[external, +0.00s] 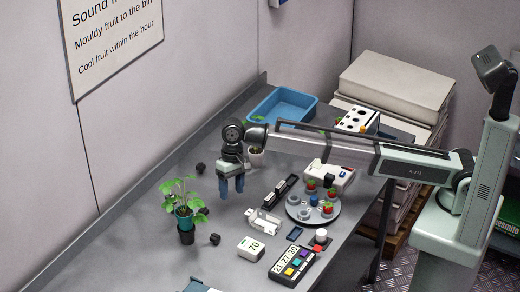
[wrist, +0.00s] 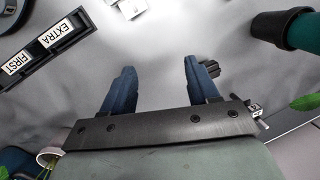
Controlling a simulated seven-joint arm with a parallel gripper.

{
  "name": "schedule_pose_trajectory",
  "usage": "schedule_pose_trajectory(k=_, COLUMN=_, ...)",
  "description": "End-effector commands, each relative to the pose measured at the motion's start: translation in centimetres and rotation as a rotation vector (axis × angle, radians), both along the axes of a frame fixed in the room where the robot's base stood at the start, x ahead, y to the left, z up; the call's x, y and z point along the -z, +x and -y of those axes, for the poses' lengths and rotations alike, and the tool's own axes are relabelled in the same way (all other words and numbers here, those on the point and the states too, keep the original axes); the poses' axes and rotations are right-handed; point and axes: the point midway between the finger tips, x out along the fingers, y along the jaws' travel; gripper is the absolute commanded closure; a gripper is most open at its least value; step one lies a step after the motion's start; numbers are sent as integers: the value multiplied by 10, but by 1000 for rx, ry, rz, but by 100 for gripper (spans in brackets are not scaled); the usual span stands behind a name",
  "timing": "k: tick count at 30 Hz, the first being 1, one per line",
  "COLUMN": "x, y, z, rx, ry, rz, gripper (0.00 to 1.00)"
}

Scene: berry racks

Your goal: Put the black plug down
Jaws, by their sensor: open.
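My gripper (external: 231,190) is open above the grey table. In the wrist view its two blue fingers (wrist: 160,80) are apart, with nothing between them. Two small black pieces lie on the table in the external view: one (external: 200,167) left of my gripper, the other (external: 214,239) nearer the camera, right of the potted plant. I cannot tell for sure which is the black plug. A small black piece (wrist: 210,68) shows in the wrist view, partly hidden behind the right finger.
A plant (external: 184,217) in a teal and black pot stands left of my gripper. A black labelled rack (external: 280,190), a white tray (external: 262,221) and a round grey plate (external: 328,217) with red berries are on the right. A blue bin (external: 285,105) is at the back.

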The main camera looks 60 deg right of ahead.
Motion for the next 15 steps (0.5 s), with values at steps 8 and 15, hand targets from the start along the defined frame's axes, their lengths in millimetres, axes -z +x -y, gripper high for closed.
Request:
schedule_pose_trajectory(k=8, x=3, y=-31, z=-12, rx=273, ry=195, rz=-91, gripper=40)
schedule_pose_trajectory(k=15, x=-13, y=-46, z=-38, rx=637, ry=373, rz=-263, gripper=40)
